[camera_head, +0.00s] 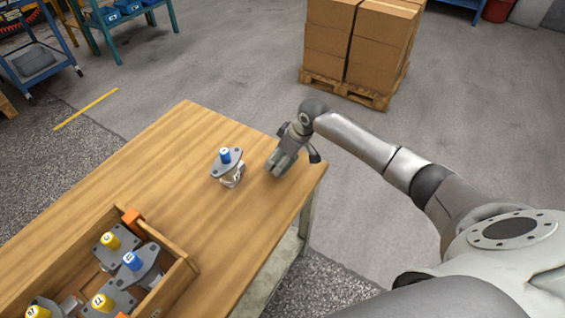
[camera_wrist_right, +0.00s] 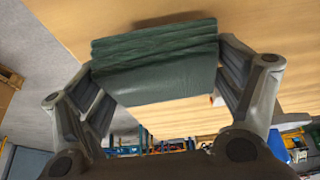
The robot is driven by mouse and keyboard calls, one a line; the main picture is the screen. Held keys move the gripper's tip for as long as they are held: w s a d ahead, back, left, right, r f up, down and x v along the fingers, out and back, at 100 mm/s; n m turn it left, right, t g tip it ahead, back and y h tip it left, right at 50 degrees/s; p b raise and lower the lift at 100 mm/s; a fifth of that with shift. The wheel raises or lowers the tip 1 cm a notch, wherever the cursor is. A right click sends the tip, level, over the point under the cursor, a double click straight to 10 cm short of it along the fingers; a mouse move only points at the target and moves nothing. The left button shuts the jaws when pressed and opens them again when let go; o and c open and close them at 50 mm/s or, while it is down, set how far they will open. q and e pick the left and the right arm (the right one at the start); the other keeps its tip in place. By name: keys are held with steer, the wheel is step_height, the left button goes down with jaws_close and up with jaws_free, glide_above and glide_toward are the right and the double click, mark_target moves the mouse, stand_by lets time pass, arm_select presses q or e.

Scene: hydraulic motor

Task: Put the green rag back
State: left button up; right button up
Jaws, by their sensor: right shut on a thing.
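The green rag (camera_wrist_right: 155,52) is folded and shows in the right wrist view, between the two fingers of my right gripper (camera_wrist_right: 155,68). The gripper is shut on it. In the head view my right gripper (camera_head: 277,166) is over the far right corner of the wooden table (camera_head: 170,150), pointing down. The rag cannot be made out in the head view. My left gripper is not in view.
A hydraulic motor with a blue cap (camera_head: 226,164) stands on the table left of my right gripper. A wooden crate (camera_head: 178,285) holds several motors with yellow or blue caps at the near left. Boxes (camera_head: 355,45) on a pallet stand beyond the table. The table's middle is clear.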

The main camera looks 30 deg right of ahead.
steer(key=shift+f, duration=1.55)
steer(key=shift+f, duration=0.15)
steer(key=o, duration=0.8)
steer(key=v, duration=1.2)
steer(key=shift+w+r+p, duration=0.1)
steer(key=shift+r+p, duration=0.15)
steer(key=shift+p, duration=0.15)
